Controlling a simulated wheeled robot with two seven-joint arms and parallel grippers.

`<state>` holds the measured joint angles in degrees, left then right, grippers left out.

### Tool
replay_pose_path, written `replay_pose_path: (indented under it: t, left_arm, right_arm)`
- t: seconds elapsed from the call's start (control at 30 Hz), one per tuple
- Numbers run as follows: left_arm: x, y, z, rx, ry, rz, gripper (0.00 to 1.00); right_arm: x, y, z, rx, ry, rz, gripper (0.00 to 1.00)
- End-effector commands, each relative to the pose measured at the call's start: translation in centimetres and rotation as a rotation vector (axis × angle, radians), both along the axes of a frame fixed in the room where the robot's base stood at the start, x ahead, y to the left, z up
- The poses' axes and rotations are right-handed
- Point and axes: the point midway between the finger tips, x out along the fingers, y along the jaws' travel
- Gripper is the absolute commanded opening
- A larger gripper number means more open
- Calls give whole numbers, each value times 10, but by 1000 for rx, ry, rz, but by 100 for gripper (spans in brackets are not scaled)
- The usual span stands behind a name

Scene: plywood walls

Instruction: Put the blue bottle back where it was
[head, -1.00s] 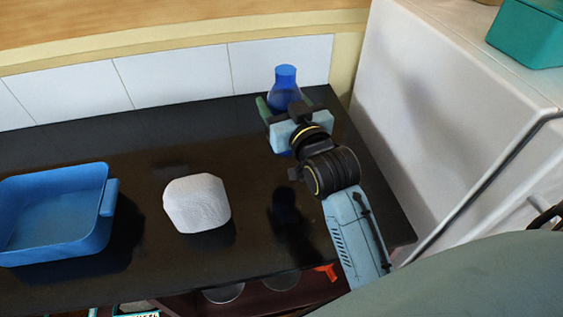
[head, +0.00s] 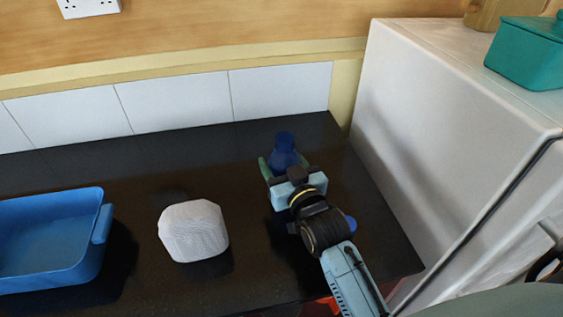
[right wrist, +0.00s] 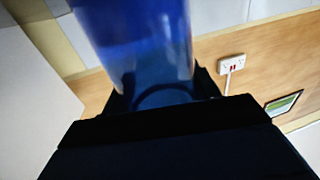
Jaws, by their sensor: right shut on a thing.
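The blue bottle (head: 284,150) is upright in the head view, near the back right of the black counter. My right gripper (head: 284,166) is shut on it, with a green finger on either side. The gripper hides the bottle's lower part, so I cannot tell if its base touches the counter. In the right wrist view the bottle (right wrist: 140,40) fills the upper middle, blue and see-through, between the dark fingers. My left gripper is not in view.
A white rounded block (head: 194,231) and a blue tray (head: 100,228) stand on the black counter (head: 135,180) to the left. A white cabinet (head: 440,130) rises close on the right, with a teal box (head: 525,55) on top. Counter between block and bottle is clear.

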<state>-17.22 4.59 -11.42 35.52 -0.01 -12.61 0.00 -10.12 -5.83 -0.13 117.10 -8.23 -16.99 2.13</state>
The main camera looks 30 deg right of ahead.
Motion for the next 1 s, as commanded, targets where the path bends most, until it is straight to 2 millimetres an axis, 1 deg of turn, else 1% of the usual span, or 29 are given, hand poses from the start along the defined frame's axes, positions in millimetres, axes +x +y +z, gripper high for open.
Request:
replay_pose_path:
  t: [0.1,0.13,0.27,0.53,0.63,0.77,1.0]
  left_arm:
    - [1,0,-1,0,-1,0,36]
    - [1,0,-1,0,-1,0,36]
    - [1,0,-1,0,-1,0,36]
    - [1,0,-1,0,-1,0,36]
    - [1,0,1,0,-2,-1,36]
    - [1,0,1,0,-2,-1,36]
    - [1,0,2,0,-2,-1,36]
  right_arm:
    - [0,0,-3,0,-1,0,27]
    - [0,0,-3,0,1,0,64]
    - [0,0,-3,0,1,0,81]
    - [0,0,-2,0,0,0,82]
    - [-1,0,2,0,0,0,82]
    - [-16,1,-1,0,3,0,82]
    - [-64,4,0,0,4,0,82]
